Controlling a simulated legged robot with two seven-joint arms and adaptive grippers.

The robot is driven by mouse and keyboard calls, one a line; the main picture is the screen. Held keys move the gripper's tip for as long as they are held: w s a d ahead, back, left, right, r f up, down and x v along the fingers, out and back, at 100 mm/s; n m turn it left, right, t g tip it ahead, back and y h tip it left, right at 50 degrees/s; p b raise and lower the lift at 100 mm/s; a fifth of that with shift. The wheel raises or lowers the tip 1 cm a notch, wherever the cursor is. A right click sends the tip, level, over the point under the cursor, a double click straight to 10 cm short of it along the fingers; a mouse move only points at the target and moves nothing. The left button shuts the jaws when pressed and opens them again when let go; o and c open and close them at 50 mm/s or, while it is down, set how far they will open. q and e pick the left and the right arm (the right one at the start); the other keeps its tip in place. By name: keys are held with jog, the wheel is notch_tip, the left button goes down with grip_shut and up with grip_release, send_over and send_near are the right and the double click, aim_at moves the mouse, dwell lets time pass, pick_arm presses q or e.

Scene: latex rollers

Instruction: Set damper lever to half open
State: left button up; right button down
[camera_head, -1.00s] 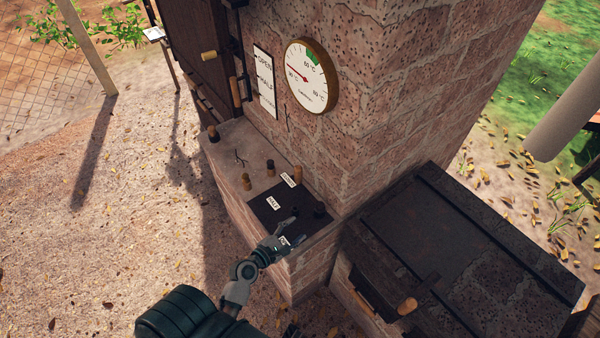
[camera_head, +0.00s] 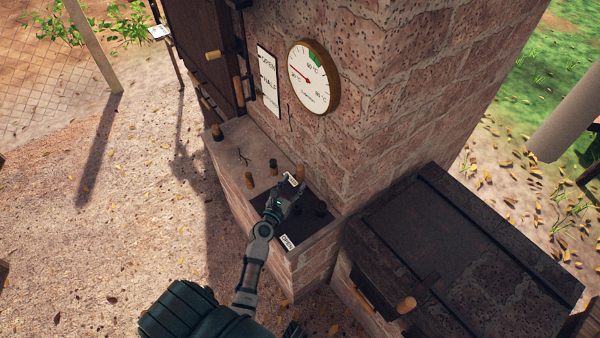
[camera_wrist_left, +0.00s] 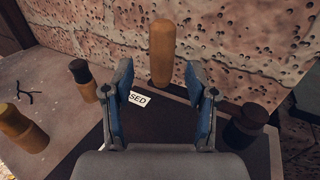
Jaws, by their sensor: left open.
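A dark plate (camera_head: 266,208) lies on the brick ledge, with white labels along it. The label at its near end reads OPEN (camera_head: 287,241); a label by the wooden handle, partly hidden, shows "SED" (camera_wrist_left: 138,99) in the left wrist view. An upright wooden lever handle (camera_head: 300,172) stands at the far end, by that label. In the left wrist view this handle (camera_wrist_left: 162,52) stands just beyond and between my fingertips. My left gripper (camera_head: 294,187) is open over the plate, its fingers apart, nothing between them gripped. It hides the middle label. My right gripper is not in view.
A dark knob (camera_head: 321,209) stands on the plate's wall side, right of my gripper. Several short wooden pegs (camera_head: 249,180) stand on the ledge. A round gauge (camera_head: 313,76) and an OPEN/HALF sign (camera_head: 268,80) are on the brick wall. A dark box (camera_head: 450,240) stands right.

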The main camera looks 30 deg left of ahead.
aim_at(298, 177)
pick_arm(q)
jog(key=w, duration=0.5)
jog(key=shift+w+a, duration=0.1)
jog(key=shift+w, duration=0.2)
grip_shut()
